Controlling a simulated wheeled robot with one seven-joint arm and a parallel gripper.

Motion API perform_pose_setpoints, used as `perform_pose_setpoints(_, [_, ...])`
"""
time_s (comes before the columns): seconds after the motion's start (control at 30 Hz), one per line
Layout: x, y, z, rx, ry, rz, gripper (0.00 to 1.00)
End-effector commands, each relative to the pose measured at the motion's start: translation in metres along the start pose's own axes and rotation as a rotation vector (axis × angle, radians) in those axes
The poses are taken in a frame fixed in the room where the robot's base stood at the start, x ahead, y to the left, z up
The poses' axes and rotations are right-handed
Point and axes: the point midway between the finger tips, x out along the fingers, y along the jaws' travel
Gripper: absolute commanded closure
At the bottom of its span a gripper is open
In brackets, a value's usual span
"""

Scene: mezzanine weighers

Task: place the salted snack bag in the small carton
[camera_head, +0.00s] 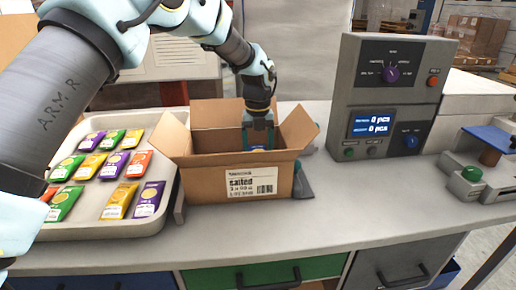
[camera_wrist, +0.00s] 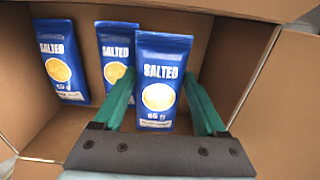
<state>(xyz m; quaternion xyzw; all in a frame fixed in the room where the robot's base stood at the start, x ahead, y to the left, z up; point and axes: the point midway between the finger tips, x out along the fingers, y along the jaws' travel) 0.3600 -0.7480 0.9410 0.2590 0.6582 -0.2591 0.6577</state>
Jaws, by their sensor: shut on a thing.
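An open cardboard carton (camera_head: 215,185) labelled "salted" stands on the counter with its flaps spread. My gripper (camera_head: 258,140) reaches down into it from above. In the wrist view, my gripper (camera_wrist: 165,108) is shut on a blue salted snack bag (camera_wrist: 162,72), with one green finger at each side of it. The bag is upright in the picture, inside the carton's walls (camera_wrist: 245,65). Two more blue salted bags lie in the carton, one at the left (camera_wrist: 59,55) and one partly behind the held bag (camera_wrist: 113,42). Whether the held bag touches the carton floor cannot be told.
A white tray (camera_head: 100,228) with several purple, green, yellow and orange bags stands left of the carton. A grey weigher console (camera_head: 385,95) with a display stands to the right. The counter front (camera_head: 350,205) is clear.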

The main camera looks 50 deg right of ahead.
Motion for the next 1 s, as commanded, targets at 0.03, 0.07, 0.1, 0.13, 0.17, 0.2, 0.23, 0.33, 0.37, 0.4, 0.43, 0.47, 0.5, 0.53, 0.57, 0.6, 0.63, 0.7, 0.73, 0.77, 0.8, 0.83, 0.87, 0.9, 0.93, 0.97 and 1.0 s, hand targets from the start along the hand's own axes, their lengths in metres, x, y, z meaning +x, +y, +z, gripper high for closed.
perform_pose_setpoints(0.03, [-0.001, 0.0, 0.0, 0.0, 0.0, 0.0, 0.23])
perform_pose_setpoints(0.07, [-0.001, 0.0, 0.0, 0.0, 0.0, 0.0, 0.19])
perform_pose_setpoints(0.1, [-0.001, 0.0, 0.0, 0.0, 0.0, 0.0, 0.15])
perform_pose_setpoints(0.13, [-0.001, 0.0, 0.0, 0.0, 0.0, 0.0, 0.11])
perform_pose_setpoints(0.17, [-0.001, 0.0, 0.0, 0.0, 0.0, 0.0, 0.08])
perform_pose_setpoints(0.2, [-0.001, 0.0, 0.0, 0.0, 0.0, 0.0, 0.04])
perform_pose_setpoints(0.23, [-0.001, 0.0, 0.0, 0.0, 0.0, 0.0, 0.0])
perform_pose_setpoints(0.33, [-0.001, 0.0, 0.0, 0.0, 0.0, 0.0, 0.0])
perform_pose_setpoints(0.37, [-0.001, 0.0, 0.0, 0.0, 0.0, 0.0, 0.0])
perform_pose_setpoints(0.4, [-0.001, 0.0, 0.0, 0.0, 0.0, 0.0, 0.0])
perform_pose_setpoints(0.43, [-0.001, 0.0, 0.0, 0.0, 0.0, 0.0, 0.0])
perform_pose_setpoints(0.47, [-0.001, 0.0, 0.0, 0.0, -0.001, 0.0, 0.0])
perform_pose_setpoints(0.5, [-0.003, -0.001, 0.0, 0.001, -0.001, 0.0, 0.0])
perform_pose_setpoints(0.53, [-0.004, -0.001, 0.0, 0.001, -0.001, 0.0, 0.0])
perform_pose_setpoints(0.57, [-0.006, -0.001, 0.0, 0.001, -0.002, 0.0, 0.0])
perform_pose_setpoints(0.6, [-0.011, -0.001, 0.0, 0.001, -0.002, -0.001, 0.0])
perform_pose_setpoints(0.63, [-0.015, -0.001, 0.0, 0.001, -0.003, -0.001, 0.0])
perform_pose_setpoints(0.7, [-0.023, -0.001, 0.001, 0.0, -0.003, -0.003, 0.0])
perform_pose_setpoints(0.73, [-0.028, -0.001, 0.001, 0.0, -0.004, -0.004, 0.0])
perform_pose_setpoints(0.77, [-0.035, -0.001, 0.001, 0.0, -0.005, -0.004, 0.0])
perform_pose_setpoints(0.8, [-0.043, 0.0, 0.001, -0.001, -0.005, -0.003, 0.0])
perform_pose_setpoints(0.83, [-0.05, 0.0, 0.002, -0.001, -0.005, -0.003, 0.0])
perform_pose_setpoints(0.87, [-0.057, -0.001, 0.002, 0.0, -0.006, -0.004, 0.0])
perform_pose_setpoints(0.9, [-0.066, -0.001, 0.001, 0.0, -0.004, -0.003, 0.0])
perform_pose_setpoints(0.93, [-0.073, -0.001, 0.001, 0.0, -0.005, -0.004, 0.0])
perform_pose_setpoints(0.97, [-0.08, -0.001, 0.001, 0.0, -0.005, -0.003, 0.0])
perform_pose_setpoints(1.0, [-0.088, -0.001, 0.001, 0.0, -0.004, -0.003, 0.0])
